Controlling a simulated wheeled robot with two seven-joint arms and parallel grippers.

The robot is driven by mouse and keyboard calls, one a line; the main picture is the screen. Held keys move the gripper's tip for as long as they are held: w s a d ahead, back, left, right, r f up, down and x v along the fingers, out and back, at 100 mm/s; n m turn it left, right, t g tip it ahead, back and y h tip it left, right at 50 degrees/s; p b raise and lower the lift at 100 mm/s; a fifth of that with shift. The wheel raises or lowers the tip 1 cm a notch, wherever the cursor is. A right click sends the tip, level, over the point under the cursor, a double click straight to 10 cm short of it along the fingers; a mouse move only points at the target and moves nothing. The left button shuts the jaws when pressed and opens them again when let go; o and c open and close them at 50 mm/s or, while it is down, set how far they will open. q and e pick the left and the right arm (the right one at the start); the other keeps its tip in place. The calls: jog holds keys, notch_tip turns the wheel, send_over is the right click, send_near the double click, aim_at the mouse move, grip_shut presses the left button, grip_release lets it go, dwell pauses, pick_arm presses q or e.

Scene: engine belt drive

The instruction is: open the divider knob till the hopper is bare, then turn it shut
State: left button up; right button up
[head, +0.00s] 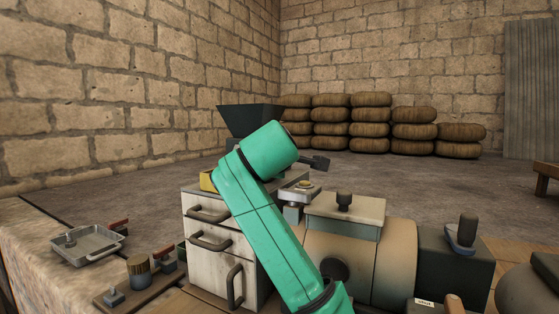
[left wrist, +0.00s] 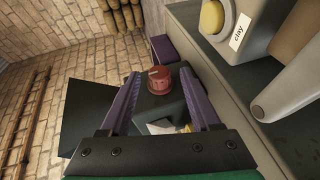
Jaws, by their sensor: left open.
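The dark hopper (head: 245,120), wide at the top, stands at the back behind my green left arm in the head view. Its inside is not visible, so I cannot tell what it holds. In the left wrist view a red round knob (left wrist: 159,80) with a pale mark sits on a dark block. My left gripper (left wrist: 159,76) is open, its purple fingers on either side of the knob; I cannot tell whether they touch it. In the head view my left arm hides the knob and gripper. My right gripper is not in view.
A pale drawer cabinet (head: 200,240) stands below the hopper. A metal tray (head: 88,243) lies at left. A tan rounded machine (head: 385,258) and dark block (head: 478,268) stand at right. The left wrist view shows a yellow round part (left wrist: 211,16) beside a "clay" label.

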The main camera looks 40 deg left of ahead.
pick_arm(q)
jog(key=v, duration=1.4)
jog(key=shift+s+b, duration=0.3)
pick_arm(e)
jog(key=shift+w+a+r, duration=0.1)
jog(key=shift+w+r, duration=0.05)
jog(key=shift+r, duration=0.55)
pick_arm(q)
jog(key=shift+d, duration=0.1)
